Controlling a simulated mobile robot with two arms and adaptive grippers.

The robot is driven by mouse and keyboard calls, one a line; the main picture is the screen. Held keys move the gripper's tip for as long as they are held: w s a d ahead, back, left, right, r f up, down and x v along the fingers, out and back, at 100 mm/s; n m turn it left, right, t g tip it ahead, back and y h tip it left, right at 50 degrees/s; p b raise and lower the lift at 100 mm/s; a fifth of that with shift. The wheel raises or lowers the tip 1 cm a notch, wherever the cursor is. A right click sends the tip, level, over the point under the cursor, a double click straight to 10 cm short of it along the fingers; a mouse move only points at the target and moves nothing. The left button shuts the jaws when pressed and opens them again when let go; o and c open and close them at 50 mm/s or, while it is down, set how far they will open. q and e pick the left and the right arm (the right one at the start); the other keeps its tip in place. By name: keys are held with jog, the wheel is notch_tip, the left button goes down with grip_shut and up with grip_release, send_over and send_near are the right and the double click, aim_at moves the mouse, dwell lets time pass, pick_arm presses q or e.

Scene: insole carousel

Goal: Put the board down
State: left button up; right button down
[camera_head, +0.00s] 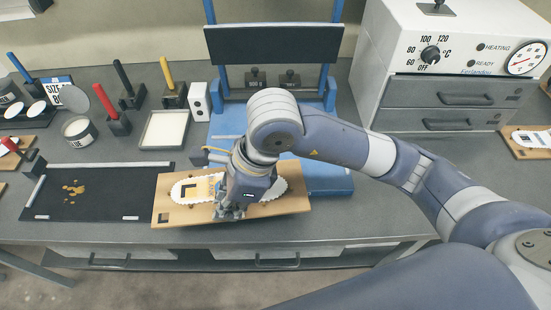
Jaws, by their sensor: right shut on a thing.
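The wooden board (296,203) is at the front middle of the bench and carries a white insole (184,188) with a scalloped edge and a yellow patch. My right gripper (229,212) is over the middle of the board and shut on it; the fingertips are partly hidden. The gripper and wrist cover the middle of the insole. The board's left end meets the right end of the black mat (100,190) in the picture. I cannot tell if the board touches the bench. My left gripper is not in view.
A blue press (322,172) stands behind the board. A white oven (445,50) is at the back right. Another board with an insole (532,138) lies at the far right. Pots, tools and a white tray (165,130) stand at the back left. The bench's front edge is close to the board.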

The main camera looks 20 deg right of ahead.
jog(key=shift+a+r+m, duration=0.3)
jog(key=shift+a+m, duration=0.05)
jog(key=shift+m, duration=0.15)
jog(key=shift+w+d, duration=0.15)
jog(key=shift+d, duration=0.05)
jog(key=w+d+p, duration=0.1)
jog(key=w+d, duration=0.1)
jog(key=d, duration=0.2)
jog(key=w+d+f+p, duration=0.1)
jog(key=w+d+p, duration=0.1)
jog(key=w+d, duration=0.1)
jog(key=w+d+p, duration=0.2)
jog(key=w+d, duration=0.1)
jog(key=d, duration=0.2)
jog(key=shift+w+d+f, duration=0.2)
jog(key=shift+d, duration=0.2)
jog(key=shift+f+p, duration=1.05)
jog(key=shift+f, duration=0.75)
jog(key=c, duration=1.6)
grip_release()
jog(key=shift+c, duration=0.2)
jog(key=b+v, duration=0.2)
jog(key=v, duration=1)
jog(key=shift+s+b, duration=0.2)
jog(key=shift+b, duration=0.15)
